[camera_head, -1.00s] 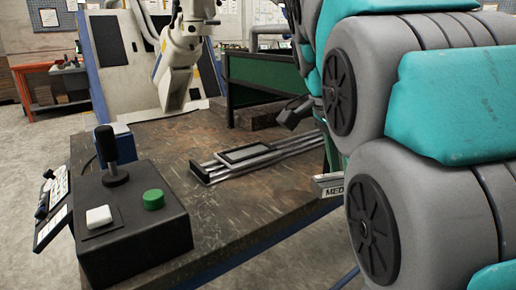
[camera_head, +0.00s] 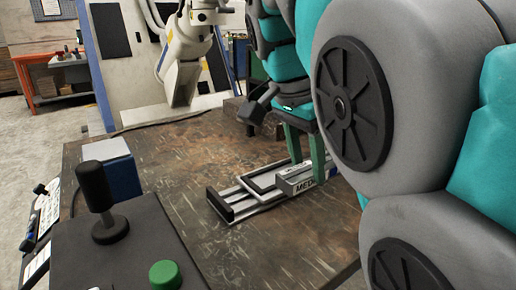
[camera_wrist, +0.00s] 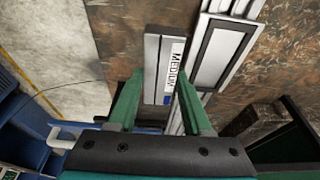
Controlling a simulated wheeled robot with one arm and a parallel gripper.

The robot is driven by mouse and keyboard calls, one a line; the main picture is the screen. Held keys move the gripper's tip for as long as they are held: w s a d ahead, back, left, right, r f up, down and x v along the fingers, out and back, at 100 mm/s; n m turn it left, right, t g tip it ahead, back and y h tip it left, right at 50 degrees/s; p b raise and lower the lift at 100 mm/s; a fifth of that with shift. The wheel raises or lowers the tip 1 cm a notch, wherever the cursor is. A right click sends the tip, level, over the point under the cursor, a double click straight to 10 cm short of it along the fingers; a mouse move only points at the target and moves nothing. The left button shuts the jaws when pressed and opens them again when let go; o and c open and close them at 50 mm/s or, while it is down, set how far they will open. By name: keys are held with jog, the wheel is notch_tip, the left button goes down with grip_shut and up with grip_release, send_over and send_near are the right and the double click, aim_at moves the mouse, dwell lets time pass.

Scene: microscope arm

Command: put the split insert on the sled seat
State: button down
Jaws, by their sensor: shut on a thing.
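The split insert (camera_head: 297,181) is a grey block with a white label, only partly readable. My gripper (camera_head: 308,172) has green fingers and is shut on it. In the wrist view, the insert (camera_wrist: 152,68) lies between the fingers (camera_wrist: 158,95). The sled seat (camera_head: 256,184) is a dark-rimmed rectangular frame on silver rails. In the wrist view, the seat (camera_wrist: 221,56) is just right of the insert, with the insert beside it rather than inside it. The insert hides part of the rails in the head view. I cannot tell its height above the table.
A control box with a black joystick (camera_head: 98,200) and green button (camera_head: 165,274) stands at the front left. A blue box (camera_head: 122,178) is behind it. A white microscope arm (camera_head: 182,60) stands at the back. The brown tabletop (camera_head: 190,155) is clear left of the rails.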

jog(key=w+a, duration=0.1)
jog(key=w, duration=0.2)
jog(key=w+a+p, duration=0.1)
jog(key=w, duration=0.2)
jog(key=w+a+f, duration=0.1)
jog(key=w+a, duration=0.1)
jog(key=w, duration=0.1)
jog(key=shift+s, duration=0.15)
jog(key=shift+f, duration=0.1)
jog(key=shift+f, duration=0.1)
jog(key=shift+f+b, duration=0.7)
jog(key=shift+f, duration=0.8)
jog(key=shift+f, duration=0.2)
jog(key=shift+c, duration=1.6)
grip_release()
jog(key=shift+r, duration=0.2)
